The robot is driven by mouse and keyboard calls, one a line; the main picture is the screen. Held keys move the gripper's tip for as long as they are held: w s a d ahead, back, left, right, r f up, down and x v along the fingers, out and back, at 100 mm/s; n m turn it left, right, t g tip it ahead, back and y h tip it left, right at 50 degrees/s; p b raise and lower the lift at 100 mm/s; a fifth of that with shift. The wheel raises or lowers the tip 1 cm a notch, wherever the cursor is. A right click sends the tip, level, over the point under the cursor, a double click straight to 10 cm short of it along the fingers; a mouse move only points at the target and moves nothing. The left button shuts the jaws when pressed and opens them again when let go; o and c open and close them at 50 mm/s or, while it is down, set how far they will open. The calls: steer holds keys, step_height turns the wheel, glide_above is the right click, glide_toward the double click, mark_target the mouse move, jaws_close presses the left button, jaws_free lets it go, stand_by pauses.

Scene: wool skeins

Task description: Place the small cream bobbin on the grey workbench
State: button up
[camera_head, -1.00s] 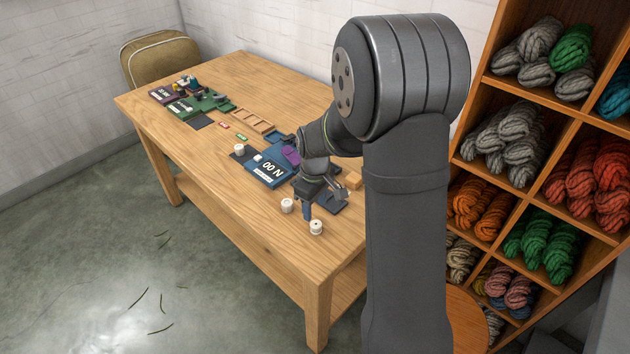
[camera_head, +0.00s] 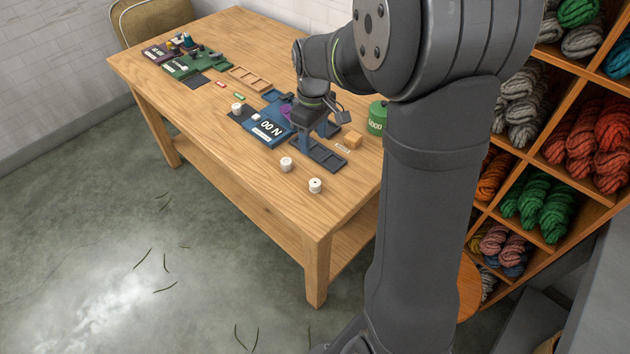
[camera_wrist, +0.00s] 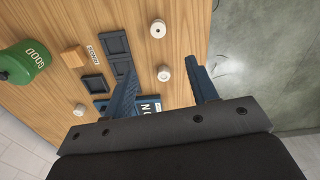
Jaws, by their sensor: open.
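Two cream bobbins stand near the front edge of the wooden table, one on the left (camera_head: 286,164) and one on the right (camera_head: 315,186). A third bobbin (camera_head: 237,108) is farther back, by a dark pad. I cannot tell which is the small one. In the wrist view a bobbin (camera_wrist: 164,73) shows between my open fingers, apart from both, and another bobbin (camera_wrist: 158,28) lies beyond it. My gripper (camera_wrist: 160,70) is open and empty; in the head view (camera_head: 306,142) it hangs over the dark tray area. The bench top (camera_head: 240,50) looks wooden, not grey.
Wooden trays (camera_head: 250,78) lie farther back. The table's front right corner is clear.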

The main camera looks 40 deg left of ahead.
glide_above(315, 183)
steer(key=f, duration=1.1)
steer(key=shift+w+d+f, duration=0.15)
steer(key=shift+d+f, duration=0.1)
steer(key=shift+d, duration=0.05)
steer(key=shift+a+f, duration=0.15)
steer(key=shift+f, duration=1.25)
steer(key=shift+a+f, duration=0.15)
steer(key=shift+f, duration=1.2)
steer(key=shift+c, duration=0.4)
steer(key=c, duration=1)
